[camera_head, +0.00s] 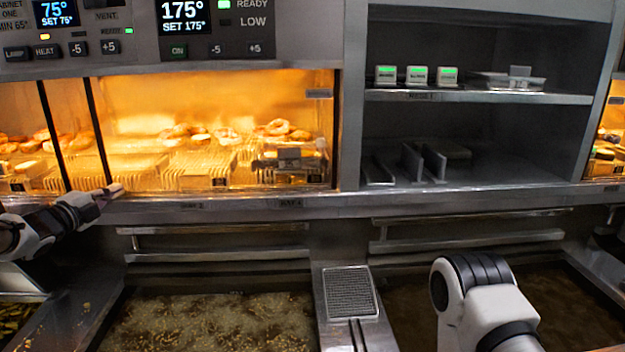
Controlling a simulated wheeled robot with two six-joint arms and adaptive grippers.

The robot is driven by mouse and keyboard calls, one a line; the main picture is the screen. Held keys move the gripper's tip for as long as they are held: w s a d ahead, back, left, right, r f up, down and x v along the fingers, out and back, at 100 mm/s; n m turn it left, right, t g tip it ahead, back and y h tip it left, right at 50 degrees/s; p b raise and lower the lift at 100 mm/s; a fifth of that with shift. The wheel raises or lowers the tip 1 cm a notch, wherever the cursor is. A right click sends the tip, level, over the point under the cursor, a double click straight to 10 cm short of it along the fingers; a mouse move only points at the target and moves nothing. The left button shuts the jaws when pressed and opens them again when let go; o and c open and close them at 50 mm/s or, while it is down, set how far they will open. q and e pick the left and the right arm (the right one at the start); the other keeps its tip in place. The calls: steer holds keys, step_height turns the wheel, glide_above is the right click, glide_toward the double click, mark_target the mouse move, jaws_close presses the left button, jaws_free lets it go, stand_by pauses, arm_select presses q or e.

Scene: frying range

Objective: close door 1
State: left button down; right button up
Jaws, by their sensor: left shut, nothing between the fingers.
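A lit warming cabinet (215,191) with glass fronts spans the left and middle of the view. Two dark upright door edges (97,130) and (52,135) cross its left part. I cannot read which door is number 1, and I cannot tell how far any door is open. My left gripper (112,190) is shut and empty at the cabinet's lower front ledge, just right of the base of the nearer dark edge. Whether it touches the door is unclear. My right arm's white link shows at the lower right; its gripper is out of view.
Fryer vats with bubbling oil (205,325) and dark oil (570,305) lie below. Metal rails (215,255) run along their back. A grated block (350,292) stands between them. Open shelves (480,97) hold small green-lit boxes (417,76). Food rests on racks inside the cabinet.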

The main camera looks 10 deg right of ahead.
arm_select(q)
steer(key=shift+a+r, duration=0.1)
steer(key=shift+a, duration=0.95)
steer(key=shift+r, duration=0.1)
